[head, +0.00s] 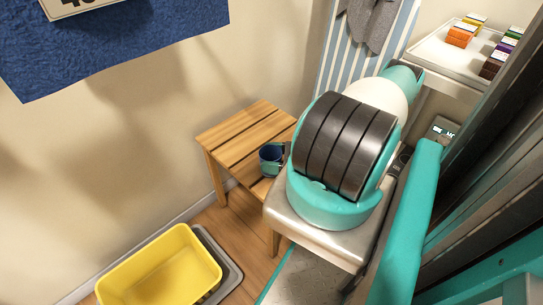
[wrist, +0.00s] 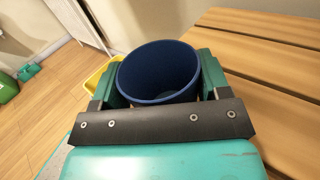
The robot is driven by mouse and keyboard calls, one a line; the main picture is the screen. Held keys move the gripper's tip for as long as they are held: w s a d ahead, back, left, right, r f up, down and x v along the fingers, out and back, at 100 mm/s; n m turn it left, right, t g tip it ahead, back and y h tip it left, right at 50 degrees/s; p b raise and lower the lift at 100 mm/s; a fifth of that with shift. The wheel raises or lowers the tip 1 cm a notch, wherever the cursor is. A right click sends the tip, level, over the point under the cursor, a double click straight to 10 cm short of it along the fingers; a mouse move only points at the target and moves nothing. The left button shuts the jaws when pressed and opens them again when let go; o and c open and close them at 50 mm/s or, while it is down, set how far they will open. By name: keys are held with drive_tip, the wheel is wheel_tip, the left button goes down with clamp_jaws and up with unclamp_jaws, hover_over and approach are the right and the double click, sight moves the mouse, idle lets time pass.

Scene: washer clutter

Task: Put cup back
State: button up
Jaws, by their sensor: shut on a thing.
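A dark blue cup (wrist: 158,72) sits between the two green fingers of my gripper (wrist: 160,85) in the wrist view. Its open mouth faces the wrist camera, and the inside looks empty. My gripper is shut on the cup. In the head view the cup (head: 270,158) shows at the front right part of a slatted wooden table (head: 240,135), with my gripper (head: 283,155) just right of it and mostly hidden behind my arm. I cannot tell whether the cup's base touches the table.
A yellow tub (head: 160,268) stands on the floor at lower left, by a grey tray (head: 222,260). A white shelf (head: 450,50) with coloured small boxes is at upper right. Most of the table's left and back top is clear. A blue cloth (head: 120,45) hangs on the wall.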

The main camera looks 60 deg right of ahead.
drive_tip(key=shift+f, duration=0.35)
drive_tip(key=o, duration=1.1)
drive_tip(key=v, duration=0.7)
drive_tip(key=shift+s+d, duration=0.15)
drive_tip(key=shift+r, duration=0.15)
